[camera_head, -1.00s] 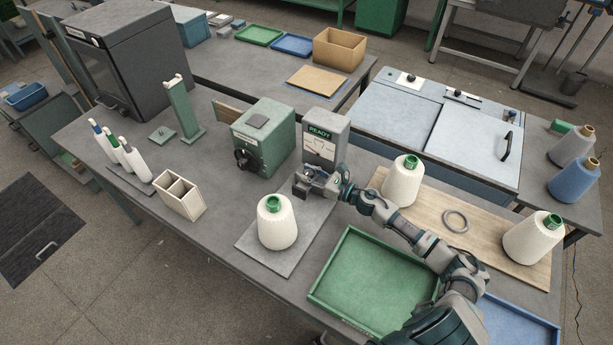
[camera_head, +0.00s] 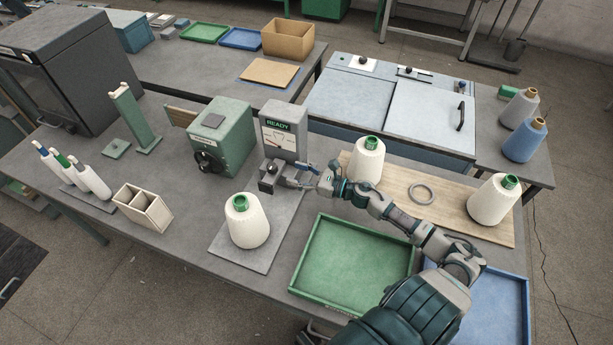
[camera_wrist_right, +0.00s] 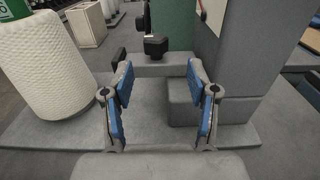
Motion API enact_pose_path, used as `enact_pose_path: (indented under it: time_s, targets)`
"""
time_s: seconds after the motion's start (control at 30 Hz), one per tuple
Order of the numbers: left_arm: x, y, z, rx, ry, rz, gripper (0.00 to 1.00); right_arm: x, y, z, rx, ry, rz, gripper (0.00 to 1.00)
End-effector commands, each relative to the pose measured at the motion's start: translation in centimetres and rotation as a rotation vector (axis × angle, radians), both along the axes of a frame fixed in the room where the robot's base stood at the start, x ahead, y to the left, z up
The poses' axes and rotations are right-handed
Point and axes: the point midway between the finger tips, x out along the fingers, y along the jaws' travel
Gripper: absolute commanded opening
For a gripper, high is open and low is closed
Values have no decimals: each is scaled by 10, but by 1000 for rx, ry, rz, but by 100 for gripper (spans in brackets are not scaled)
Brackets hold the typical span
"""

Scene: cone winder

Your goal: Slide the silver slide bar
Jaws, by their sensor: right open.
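A pale grey bar (camera_wrist_right: 160,68) with a black knob (camera_wrist_right: 155,45) sits low at the foot of the grey READY unit (camera_wrist_right: 222,60); it looks like the silver slide bar. In the head view the knob (camera_head: 268,169) is just left of my right gripper (camera_head: 297,180). In the wrist view my right gripper (camera_wrist_right: 160,88) is open, its blue-padded fingers apart and empty. The knob is beyond the fingertips, roughly centred between them, with no contact visible. My left gripper is out of view.
A white yarn cone (camera_head: 247,222) stands on the grey plate (camera_head: 270,248), left of my right gripper. A green box (camera_head: 222,136) adjoins the READY unit. Another cone (camera_head: 367,162) stands behind my right forearm. A green tray (camera_head: 352,258) lies in front of that arm.

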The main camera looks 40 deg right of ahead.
Motion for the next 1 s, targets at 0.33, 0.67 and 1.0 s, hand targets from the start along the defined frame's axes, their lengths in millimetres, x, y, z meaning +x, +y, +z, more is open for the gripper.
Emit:
enact_pose_path:
  time_s: [0.33, 0.67, 1.0]
  targets:
    - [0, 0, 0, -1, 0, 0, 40, -28, -17, -1, -1, 0, -1, 59]
    - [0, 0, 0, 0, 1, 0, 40, -28, -16, 0, -2, 0, 0, 59]
    - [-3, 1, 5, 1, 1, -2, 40, -27, -18, 26, 0, -12, -1, 59]
